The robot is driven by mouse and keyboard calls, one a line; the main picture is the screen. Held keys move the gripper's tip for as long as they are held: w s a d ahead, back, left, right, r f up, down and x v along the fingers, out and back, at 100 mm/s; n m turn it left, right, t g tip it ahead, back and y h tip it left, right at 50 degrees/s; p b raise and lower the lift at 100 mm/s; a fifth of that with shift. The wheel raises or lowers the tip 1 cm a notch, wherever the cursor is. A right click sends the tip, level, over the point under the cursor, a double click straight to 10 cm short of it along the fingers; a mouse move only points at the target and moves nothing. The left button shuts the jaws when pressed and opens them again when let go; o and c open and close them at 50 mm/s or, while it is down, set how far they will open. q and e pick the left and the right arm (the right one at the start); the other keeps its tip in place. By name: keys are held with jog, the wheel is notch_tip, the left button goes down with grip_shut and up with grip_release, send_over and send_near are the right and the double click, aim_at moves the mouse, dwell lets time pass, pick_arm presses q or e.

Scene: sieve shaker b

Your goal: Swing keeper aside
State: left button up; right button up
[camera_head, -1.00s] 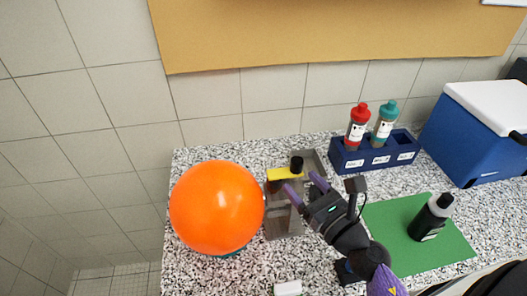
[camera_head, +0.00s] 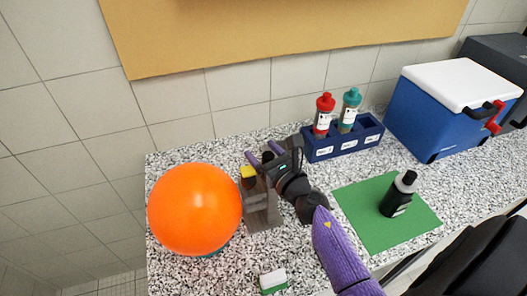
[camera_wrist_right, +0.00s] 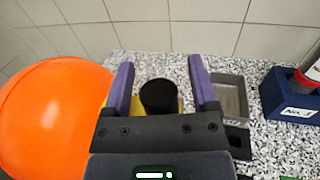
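The keeper is a yellow bar (camera_head: 249,172) with a black knob (camera_head: 267,157), on top of a grey stand (camera_head: 262,206). My right gripper (camera_head: 263,154) is open over the keeper and hides much of the bar in the head view. Whether a finger touches the knob or bar cannot be told. My left gripper is not in view.
A big orange ball (camera_head: 195,209) is close on the left. A blue rack (camera_head: 345,146) with a red-capped bottle (camera_head: 323,116) and a teal-capped bottle (camera_head: 349,110) stands behind right. A black bottle (camera_head: 398,195) stands on a green mat (camera_head: 370,222). A blue cooler (camera_head: 430,115) is farther right.

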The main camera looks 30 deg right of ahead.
grip_shut()
